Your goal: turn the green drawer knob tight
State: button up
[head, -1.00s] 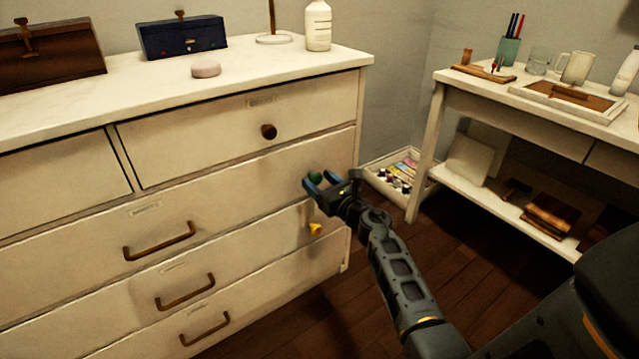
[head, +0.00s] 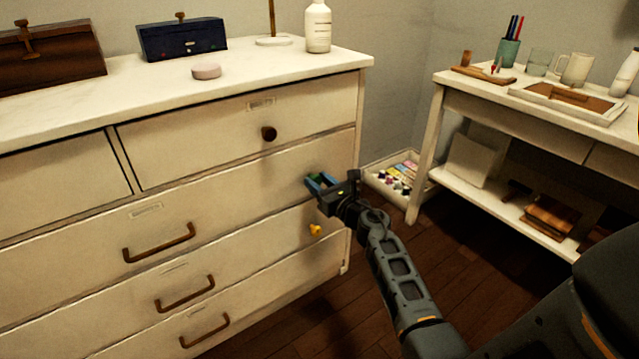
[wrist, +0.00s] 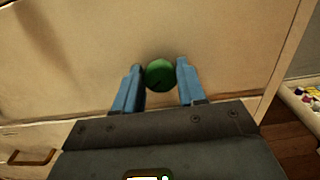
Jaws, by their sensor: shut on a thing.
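The green drawer knob (wrist: 160,75) is round and sits on the front of a cream drawer, near that drawer's right end. In the wrist view it lies between the two blue fingertips of my gripper (wrist: 160,78). My gripper (head: 321,183) is shut on the knob, one finger on each side. In the head view the fingers mostly hide the knob. How tight the knob is cannot be seen.
A brown knob (head: 269,133) is on the drawer above and a yellow knob (head: 315,230) on the drawer below. Brass handles (head: 159,243) are to the left. A tray of small coloured items (head: 372,178) stands between the dresser and a side table (head: 428,150).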

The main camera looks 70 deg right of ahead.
jog(key=shift+m, duration=0.3)
jog(key=m+p, duration=0.2)
jog(key=shift+r+m, duration=0.1)
jog(key=shift+m, duration=0.3)
jog(key=m+p, duration=0.2)
jog(key=m, duration=0.1)
jog(key=shift+m, duration=0.3)
jog(key=m+p, duration=0.2)
jog(key=m, duration=0.1)
jog(key=shift+d+m, duration=0.1)
jog(key=shift+m, duration=0.2)
jog(key=m+p, duration=0.2)
jog(key=m, duration=0.2)
jog(key=shift+s+m+p, duration=0.1)
jog(key=shift+m+p, duration=0.2)
jog(key=m, duration=0.1)
jog(key=m+p, duration=0.1)
jog(key=m, duration=0.1)
jog(key=m+p, duration=0.1)
jog(key=m, duration=0.1)
jog(key=shift+f, duration=0.3)
jog(key=shift+f+m+p, duration=0.15)
jog(key=shift+m+p, duration=0.65)
jog(key=shift+m, duration=1.6)
